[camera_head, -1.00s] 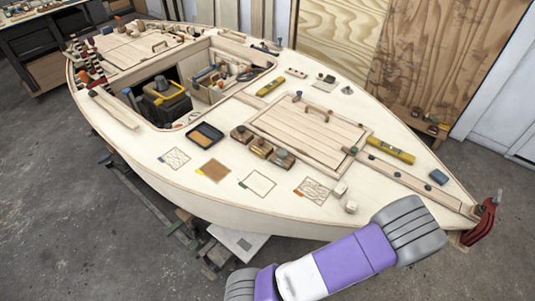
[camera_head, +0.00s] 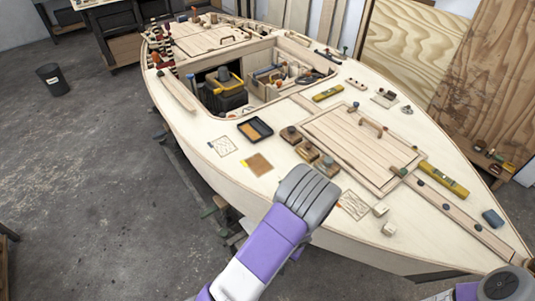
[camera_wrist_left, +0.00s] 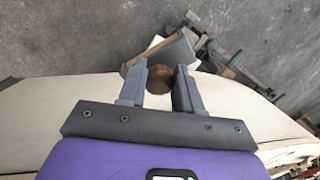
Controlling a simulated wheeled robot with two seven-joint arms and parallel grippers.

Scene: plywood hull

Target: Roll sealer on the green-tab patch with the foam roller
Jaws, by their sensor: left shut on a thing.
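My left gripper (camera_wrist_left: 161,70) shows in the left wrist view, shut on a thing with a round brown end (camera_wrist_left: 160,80). The green-tab patch is hidden behind that arm. The black tray (camera_head: 255,130) with orange-brown sealer sits on the deck. A brown-coated patch (camera_head: 257,164) and a pale blue-tab patch (camera_head: 222,146) lie near it. My right gripper is out of view.
A grained patch (camera_head: 353,205) lies right of my arm, near two pale blocks (camera_head: 385,219). Several wooden blocks (camera_head: 308,151) stand beside the hatch (camera_head: 352,146). A yellow level (camera_head: 443,180) lies farther right. The concrete floor at left is mostly clear.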

